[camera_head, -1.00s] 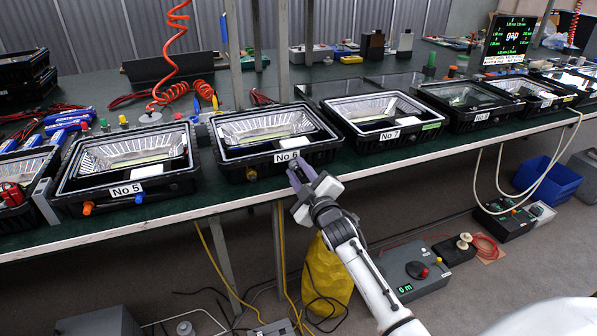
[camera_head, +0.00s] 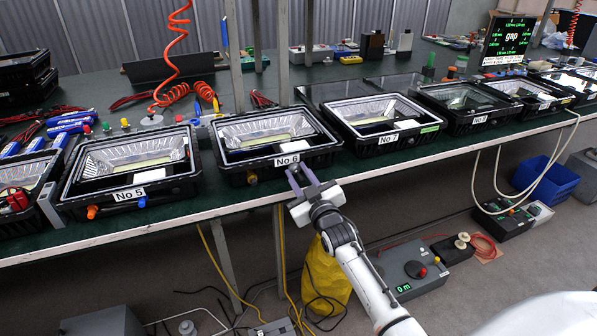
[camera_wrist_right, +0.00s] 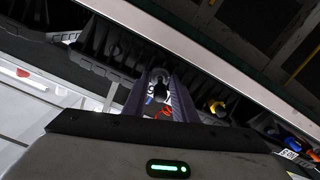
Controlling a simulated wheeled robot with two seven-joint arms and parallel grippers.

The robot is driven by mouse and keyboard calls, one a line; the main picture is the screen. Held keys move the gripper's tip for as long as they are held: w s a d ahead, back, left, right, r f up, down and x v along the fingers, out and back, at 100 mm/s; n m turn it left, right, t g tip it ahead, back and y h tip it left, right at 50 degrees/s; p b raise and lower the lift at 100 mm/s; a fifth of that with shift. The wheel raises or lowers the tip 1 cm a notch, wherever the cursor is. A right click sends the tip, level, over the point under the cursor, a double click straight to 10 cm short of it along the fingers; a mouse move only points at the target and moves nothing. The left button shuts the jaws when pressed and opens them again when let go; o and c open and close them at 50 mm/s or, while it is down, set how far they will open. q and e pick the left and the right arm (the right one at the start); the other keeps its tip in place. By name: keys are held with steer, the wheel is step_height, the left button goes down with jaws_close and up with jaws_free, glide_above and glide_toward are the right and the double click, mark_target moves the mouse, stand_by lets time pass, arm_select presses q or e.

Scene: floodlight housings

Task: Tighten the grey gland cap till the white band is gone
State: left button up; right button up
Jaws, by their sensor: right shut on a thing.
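My right gripper (camera_head: 299,174) is at the front wall of the housing labelled No 6 (camera_head: 322,156), near its right corner. In the right wrist view its two dark fingers (camera_wrist_right: 160,92) close around a small dark grey round part, apparently the gland cap (camera_wrist_right: 160,77). In the head view the fingers hide this cap. I cannot make out a white band on it. A brassy yellow gland (camera_head: 251,177) sits to the left on the same front wall; it also shows in the right wrist view (camera_wrist_right: 216,107). My left gripper is in neither view.
Housing No 5 (camera_head: 183,184), with orange (camera_head: 92,212) and blue (camera_head: 141,202) glands, stands to the left. Housing No 7 (camera_head: 372,144) stands close on the right. The bench's front edge (camera_head: 237,207) runs below the glands. A yellow bag (camera_head: 328,275) is under the bench.

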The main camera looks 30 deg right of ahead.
steer(key=m+p, duration=0.1)
steer(key=m, duration=0.4)
steer(key=shift+m, duration=0.3)
steer(key=m, duration=0.6)
steer(key=shift+d+p, duration=0.1)
steer(key=shift+p, duration=0.25)
steer(key=m, duration=0.3)
steer(key=m+b, duration=0.1)
steer(key=m, duration=0.2)
steer(key=shift+f+m, duration=0.2)
steer(key=shift+m, duration=0.1)
steer(key=m+b, duration=0.1)
steer(key=m, duration=0.4)
steer(key=shift+m, duration=0.6)
steer(key=o, duration=1)
steer(key=shift+o, duration=0.2)
